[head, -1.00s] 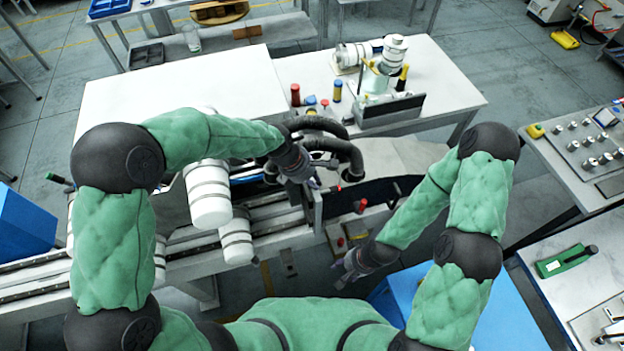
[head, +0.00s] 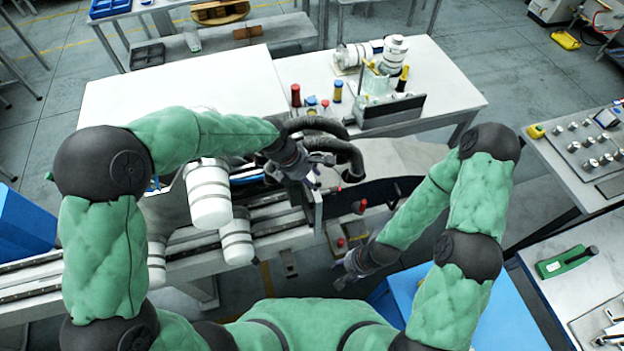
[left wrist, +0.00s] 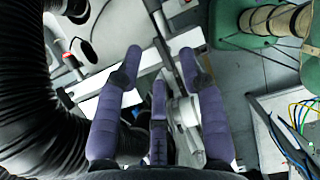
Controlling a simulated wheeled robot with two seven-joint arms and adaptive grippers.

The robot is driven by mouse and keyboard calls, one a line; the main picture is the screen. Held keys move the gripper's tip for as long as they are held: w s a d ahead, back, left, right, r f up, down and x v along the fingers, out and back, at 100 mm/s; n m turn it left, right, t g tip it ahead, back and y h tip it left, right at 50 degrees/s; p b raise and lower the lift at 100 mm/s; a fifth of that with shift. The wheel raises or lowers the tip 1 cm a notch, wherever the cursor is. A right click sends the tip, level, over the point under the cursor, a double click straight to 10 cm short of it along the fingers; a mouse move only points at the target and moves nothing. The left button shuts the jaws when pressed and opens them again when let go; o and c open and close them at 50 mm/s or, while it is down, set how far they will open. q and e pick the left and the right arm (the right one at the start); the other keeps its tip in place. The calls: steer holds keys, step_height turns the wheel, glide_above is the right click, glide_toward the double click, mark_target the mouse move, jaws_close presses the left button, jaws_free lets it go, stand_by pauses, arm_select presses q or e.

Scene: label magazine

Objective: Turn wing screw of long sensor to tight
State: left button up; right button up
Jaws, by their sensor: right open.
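My left gripper (head: 314,172) is above the machine's rail, beside the black corrugated hoses. In the left wrist view my left gripper (left wrist: 162,55) has its purple fingers spread, with nothing between the tips. Below the fingers are pale metal bars (left wrist: 162,28) and a whitish rounded part (left wrist: 184,112), partly hidden by a finger. I cannot tell which part is the long sensor or its wing screw; both are too small or hidden. My right gripper (head: 347,272) is open and empty, low in front of the machine, apart from everything.
Black hoses (head: 335,145) curve close behind the left gripper. White cylinders (head: 208,195) stand left of it. A red knob (head: 360,206) is to its right. A white table (head: 185,90) lies behind, and a blue box (head: 405,290) stands below the right arm.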

arm_select(q)
steer(key=v, duration=0.9)
steer(key=shift+a+r, duration=0.2)
steer(key=shift+r, duration=0.15)
steer(key=shift+s, duration=0.2)
